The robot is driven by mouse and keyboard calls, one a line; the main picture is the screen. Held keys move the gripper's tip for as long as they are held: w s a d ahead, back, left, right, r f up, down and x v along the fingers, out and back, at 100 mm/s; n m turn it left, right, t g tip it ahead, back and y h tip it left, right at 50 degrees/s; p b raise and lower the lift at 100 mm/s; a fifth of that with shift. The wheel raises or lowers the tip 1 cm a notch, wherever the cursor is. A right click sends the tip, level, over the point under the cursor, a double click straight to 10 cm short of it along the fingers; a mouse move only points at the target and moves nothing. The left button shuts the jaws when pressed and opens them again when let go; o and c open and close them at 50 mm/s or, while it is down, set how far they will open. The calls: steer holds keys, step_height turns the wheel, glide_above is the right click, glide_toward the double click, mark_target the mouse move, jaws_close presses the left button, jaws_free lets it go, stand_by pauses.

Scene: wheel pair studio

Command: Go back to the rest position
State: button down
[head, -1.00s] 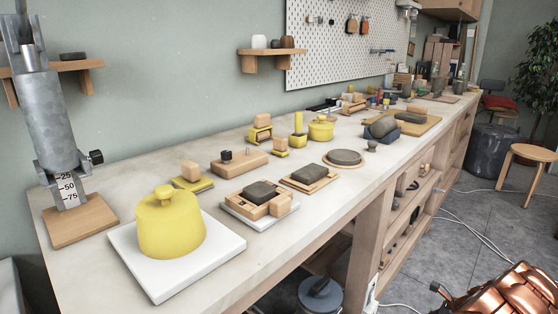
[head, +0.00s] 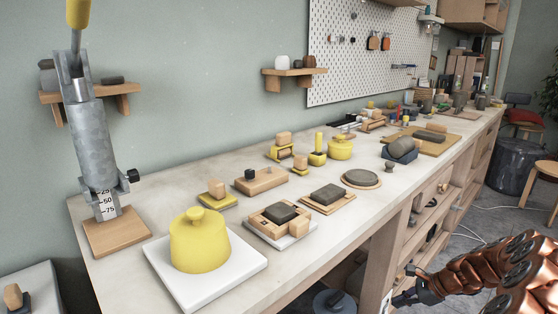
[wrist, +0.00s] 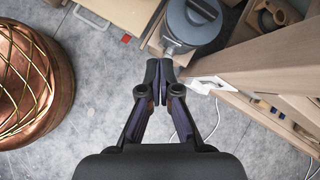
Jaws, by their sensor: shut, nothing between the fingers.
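My gripper (wrist: 163,88) shows in the wrist view with its two dark fingers together and nothing between them. It points down over the grey floor, beside the workbench's side. In the head view my gripper (head: 402,296) is at the lower right, in front of the bench and below the level of its top. My copper-coloured arm reaches in from the right edge there. The gripper is apart from everything on the bench.
The workbench (head: 330,232) carries a yellow lidded pot (head: 200,246) on a white slab and several small wooden and stone pieces. A grey round canister (wrist: 192,20) stands under the bench near the gripper.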

steer(key=s+a+r+n+g+p, duration=0.1)
steer(key=s+a+r+n+p, duration=0.3)
steer(key=a+r, duration=0.4)
steer(key=s+a+r+n+g+h+p, duration=0.1)
steer(key=s+a+r+n+g+p, duration=0.2)
steer(key=s+a+r, duration=0.5)
steer(key=s+a+r+n+p, duration=0.3)
steer(key=a+r+n, duration=0.2)
steer(key=r, duration=0.6)
steer(key=s+d+r+n+h+p, duration=0.1)
steer(key=s+r+n+h+p, duration=0.2)
steer(key=s, duration=0.9)
steer(key=s+d+r+n+g+h+p, duration=0.1)
steer(key=s+r+n+h+p, duration=0.2)
steer(key=s, duration=1)
step_height(320, 180, up, 6)
steer(key=n+p, duration=0.2)
steer(key=p, duration=0.2)
steer(key=shift+d+r+n+g, duration=0.15)
steer(key=shift+r+n+g, duration=0.1)
steer(key=shift+n+g, duration=0.05)
